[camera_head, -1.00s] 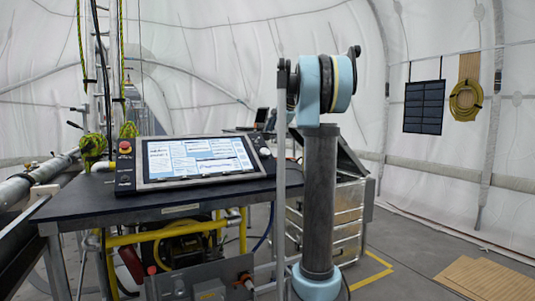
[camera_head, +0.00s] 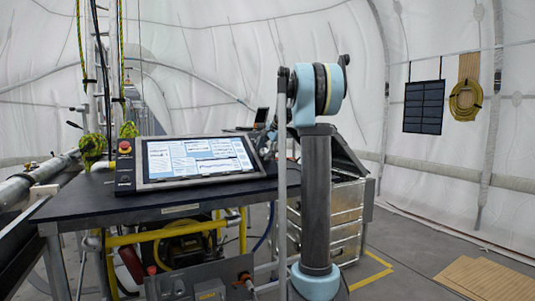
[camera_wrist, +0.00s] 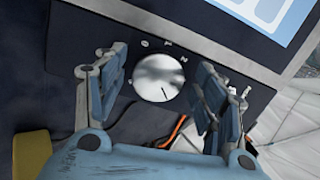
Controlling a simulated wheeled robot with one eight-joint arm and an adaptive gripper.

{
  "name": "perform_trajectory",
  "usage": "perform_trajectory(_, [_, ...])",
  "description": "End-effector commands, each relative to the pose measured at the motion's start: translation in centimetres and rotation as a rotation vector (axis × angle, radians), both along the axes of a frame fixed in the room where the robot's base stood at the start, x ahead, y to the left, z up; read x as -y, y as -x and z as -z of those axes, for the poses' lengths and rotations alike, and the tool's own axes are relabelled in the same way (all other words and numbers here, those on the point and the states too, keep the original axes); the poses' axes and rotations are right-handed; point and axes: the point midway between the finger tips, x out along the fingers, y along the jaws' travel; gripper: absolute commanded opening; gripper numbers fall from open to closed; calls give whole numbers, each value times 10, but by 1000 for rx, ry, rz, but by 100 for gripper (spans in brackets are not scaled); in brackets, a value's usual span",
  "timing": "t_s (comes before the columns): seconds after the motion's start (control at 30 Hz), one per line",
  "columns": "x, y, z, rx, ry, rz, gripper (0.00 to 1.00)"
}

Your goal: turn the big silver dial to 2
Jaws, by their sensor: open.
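The big silver dial (camera_wrist: 158,77) is on the dark panel in the wrist view, between my fingers. Small white marks run around its upper edge, among them what looks like a 2 at its upper right. A short dark line on its face points to the lower right. My gripper (camera_wrist: 160,72) is open, one finger on each side of the dial with gaps between. I cannot tell how far the fingertips are above the panel. In the head view my gripper (camera_head: 268,143) is at the right end of the console (camera_head: 200,160) and hides the dial.
The console has a lit screen (camera_head: 198,157) and a red button (camera_head: 125,146) at its left. It stands on a dark table (camera_head: 150,205). Metal cases (camera_head: 335,220) stand to the right. Orange cable (camera_wrist: 178,132) shows below the dial.

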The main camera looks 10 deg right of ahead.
Motion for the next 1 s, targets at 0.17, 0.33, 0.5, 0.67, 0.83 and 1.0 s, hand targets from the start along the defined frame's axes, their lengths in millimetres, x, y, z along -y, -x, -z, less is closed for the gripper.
perform_trajectory(0.17, [0, 0, 0, 0, 0, 0, 46])
perform_trajectory(0.33, [0, 0, 0, 1, 0, 0, 20])
perform_trajectory(0.5, [8, -1, -1, 3, 1, 2, 20])
perform_trajectory(0.67, [6, -1, -1, 8, 19, -24, 20])
perform_trajectory(0.83, [4, -1, -1, 24, 63, -92, 20])
perform_trajectory(1.0, [3, -1, -1, 47, 135, -203, 20])
